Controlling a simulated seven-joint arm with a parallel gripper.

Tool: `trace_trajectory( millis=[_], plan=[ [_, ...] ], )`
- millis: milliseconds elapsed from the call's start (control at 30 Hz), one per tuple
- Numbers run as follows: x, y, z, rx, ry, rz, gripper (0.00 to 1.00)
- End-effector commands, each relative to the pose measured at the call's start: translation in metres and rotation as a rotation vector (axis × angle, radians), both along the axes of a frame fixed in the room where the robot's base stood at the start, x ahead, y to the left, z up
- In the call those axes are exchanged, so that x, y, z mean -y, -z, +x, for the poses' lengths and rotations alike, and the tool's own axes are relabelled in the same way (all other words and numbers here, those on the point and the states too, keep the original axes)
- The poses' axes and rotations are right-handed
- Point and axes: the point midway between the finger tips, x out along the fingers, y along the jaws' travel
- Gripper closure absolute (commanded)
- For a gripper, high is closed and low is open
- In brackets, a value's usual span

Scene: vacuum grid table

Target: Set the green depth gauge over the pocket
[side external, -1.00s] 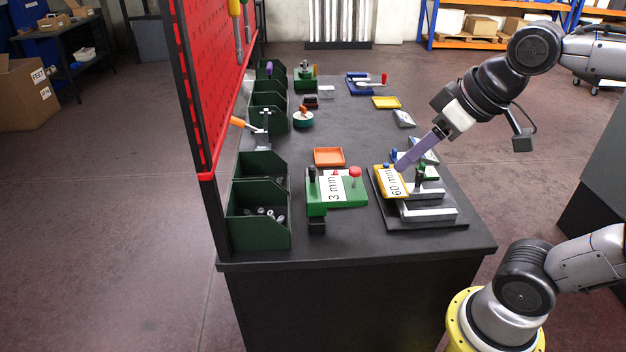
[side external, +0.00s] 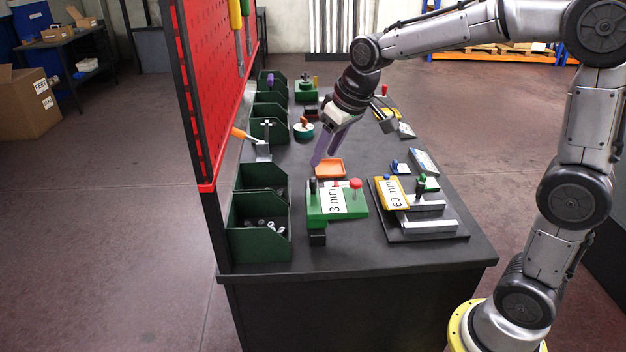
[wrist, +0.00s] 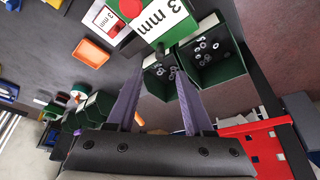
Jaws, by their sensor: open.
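The green depth gauge (side external: 353,202), labelled 3 mm, lies on the table with a black upright knob at its left end and a red ball knob. In the wrist view it shows at the top (wrist: 172,36). My gripper (side external: 322,161) is open and empty, above the table just behind the gauge's black-knob end, apart from it. Its two purple fingers (wrist: 155,80) are spread in the wrist view. A yellow gauge (side external: 391,193) marked 60 mm lies on the dark plate (side external: 398,237) to the right, beside pale metal blocks (side external: 430,226). I cannot make out the pocket.
Green bins (side external: 259,241), some holding metal parts, line the left edge below the red pegboard (side external: 205,95). An orange tray (side external: 331,170) sits behind the green gauge. A teal round piece (side external: 303,132) stands farther back. Bare table lies in front of the green gauge.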

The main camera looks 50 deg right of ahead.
Motion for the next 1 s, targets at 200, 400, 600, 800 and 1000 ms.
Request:
trace_trajectory(
  millis=[200,400,600,800,1000],
  plan=[
    [0.0,0.043,0.016,-0.006,-0.001,0.0,0.48],
    [0.0,0.072,0.029,-0.004,-0.001,0.0,0.48],
    [0.0,0.087,0.035,-0.002,-0.001,0.0,0.48],
    [0.0,0.09,0.037,0.0,-0.001,0.0,0.48],
    [0.0,0.089,0.036,0.0,-0.001,0.0,0.59]
  ],
)
